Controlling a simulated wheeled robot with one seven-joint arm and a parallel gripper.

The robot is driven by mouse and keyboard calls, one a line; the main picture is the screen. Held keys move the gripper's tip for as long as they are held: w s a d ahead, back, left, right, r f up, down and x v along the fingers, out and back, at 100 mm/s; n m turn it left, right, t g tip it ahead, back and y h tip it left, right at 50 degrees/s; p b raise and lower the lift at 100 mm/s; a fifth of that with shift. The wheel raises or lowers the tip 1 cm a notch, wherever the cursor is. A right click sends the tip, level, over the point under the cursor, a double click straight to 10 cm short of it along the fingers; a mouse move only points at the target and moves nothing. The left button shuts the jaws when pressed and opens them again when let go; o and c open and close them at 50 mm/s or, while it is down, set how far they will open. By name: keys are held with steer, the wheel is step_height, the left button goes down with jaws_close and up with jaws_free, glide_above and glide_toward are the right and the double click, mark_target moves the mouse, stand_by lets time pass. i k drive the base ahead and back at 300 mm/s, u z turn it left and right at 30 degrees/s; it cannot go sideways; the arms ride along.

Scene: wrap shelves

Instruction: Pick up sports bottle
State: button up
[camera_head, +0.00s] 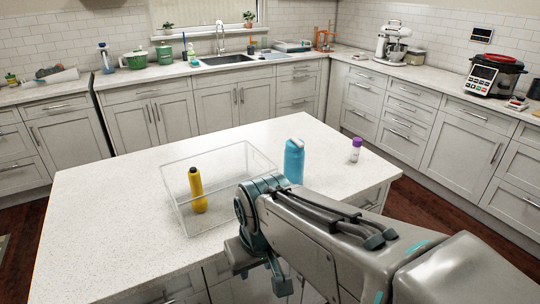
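A blue bottle (294,163), which looks like the sports bottle, stands upright on the white kitchen island. My arm's front part covers its lower edge in this view. My gripper (262,272) is at the bottom middle, near the island's front edge, to the left of the blue bottle and nearer to me. It is partly hidden behind my arm and cut off by its own links, so its fingers are not clear. I see nothing held in it.
A clear box (173,205) stands on the island left of the bottle, with a yellow bottle (197,190) upright in it. A small purple-capped bottle (355,150) stands to the right. The island's left part is clear. Counters (440,78) with appliances line the walls.

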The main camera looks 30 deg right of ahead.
mark_target(295, 156)
steer(key=z, duration=0.5)
steer(key=k, duration=0.55)
steer(key=z, duration=0.75)
steer(key=i, duration=1.2)
steer(key=u, duration=0.4)
steer(key=k, duration=0.5)
steer(key=u, duration=0.3)
